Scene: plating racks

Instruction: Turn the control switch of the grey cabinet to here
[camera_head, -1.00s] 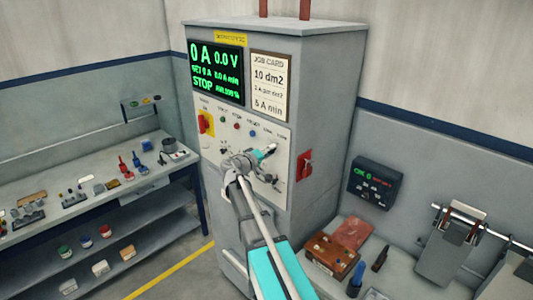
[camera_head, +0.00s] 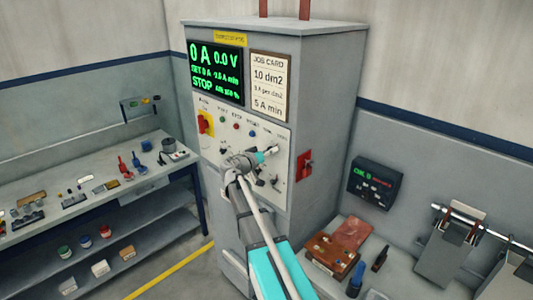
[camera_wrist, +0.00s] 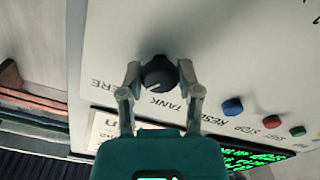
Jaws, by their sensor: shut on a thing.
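The grey cabinet (camera_head: 335,110) stands in the middle of the head view, with a white control panel on its front. In the wrist view the control switch is a round dark knob (camera_wrist: 157,74) with a pale mark on its face. Printed labels beside it, upside down in this view, read TANK (camera_wrist: 165,103) and, partly hidden, HERE (camera_wrist: 104,84). My gripper (camera_wrist: 160,70) is shut on the knob, one finger at each side. The mark appears slanted; its exact setting is hard to tell. In the head view my wrist hides the knob.
Blue, red and green buttons (camera_wrist: 232,107) lie beside the knob. A red-and-yellow switch (camera_head: 206,123) is on the panel's left, a red lever (camera_head: 305,166) on the cabinet's side. The display (camera_head: 216,72) reads STOP. Benches stand left and right.

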